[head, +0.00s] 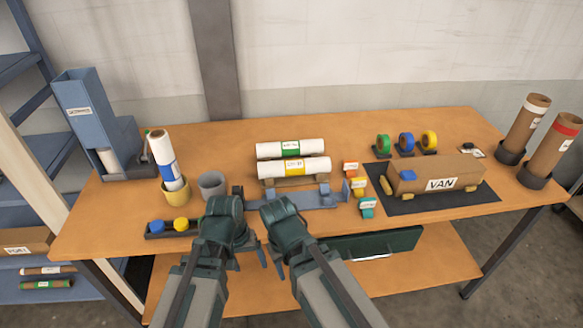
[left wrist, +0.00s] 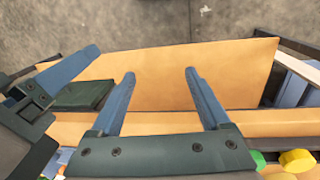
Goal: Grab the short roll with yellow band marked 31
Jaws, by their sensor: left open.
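A white roll with a yellow band (head: 314,166) lies sideways on a low tan stand at the middle of the table, in front of a similar white roll with a green band (head: 269,151). The band labels are too small to read. My left gripper (head: 249,258) is low at the table's front edge, nearer me than the rolls and apart from them. In the left wrist view its two blue fingers (left wrist: 159,85) are spread with nothing between them. My right gripper (head: 293,258) is close beside it, partly hidden; one blue finger shows in the left wrist view.
A blue bracket (head: 312,199) lies before the rolls. A white roll with a blue band (head: 168,174) stands in a yellow cup, beside a grey cup (head: 212,184). Small tags (head: 358,186) and a brown VAN box (head: 410,181) are to the right. A lower shelf (left wrist: 240,72) lies below the tabletop.

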